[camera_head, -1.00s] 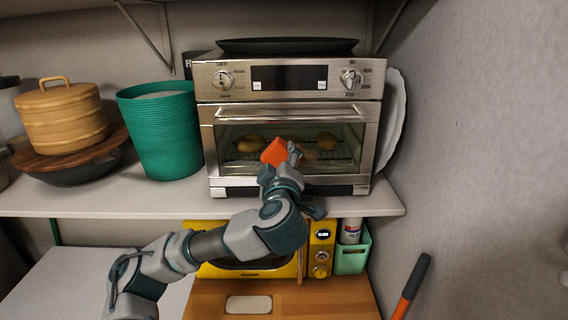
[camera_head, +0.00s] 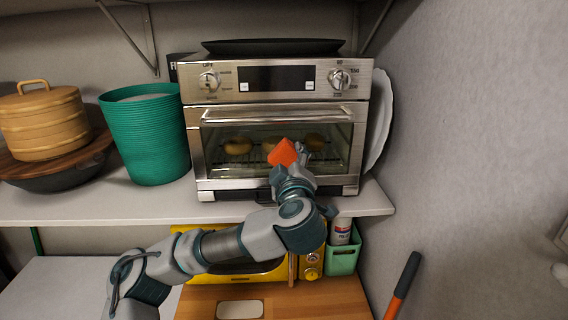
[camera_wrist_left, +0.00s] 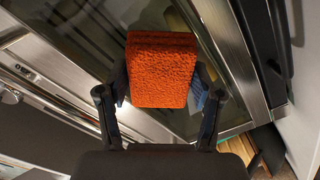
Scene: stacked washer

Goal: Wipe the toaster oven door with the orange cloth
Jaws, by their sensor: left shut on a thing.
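The toaster oven (camera_head: 276,178) stands on the upper shelf with its glass door (camera_head: 222,158) closed and food visible on the rack inside. The orange cloth (camera_head: 283,152) is a small folded pad in front of the lower middle of the door glass. My left gripper (camera_head: 297,166) is shut on it. In the left wrist view the cloth (camera_wrist_left: 161,70) sits between the two fingers (camera_wrist_left: 163,92), with the door glass (camera_wrist_left: 115,15) and steel frame behind it. I cannot tell for sure whether the cloth touches the glass. My right gripper is not in view.
A green ribbed bin (camera_head: 148,135) and a wooden steamer on a pot (camera_head: 44,122) stand left of the oven. A white plate (camera_head: 379,118) leans at its right, near the wall. Below are a yellow microwave (camera_head: 240,274) and a green caddy (camera_head: 343,258).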

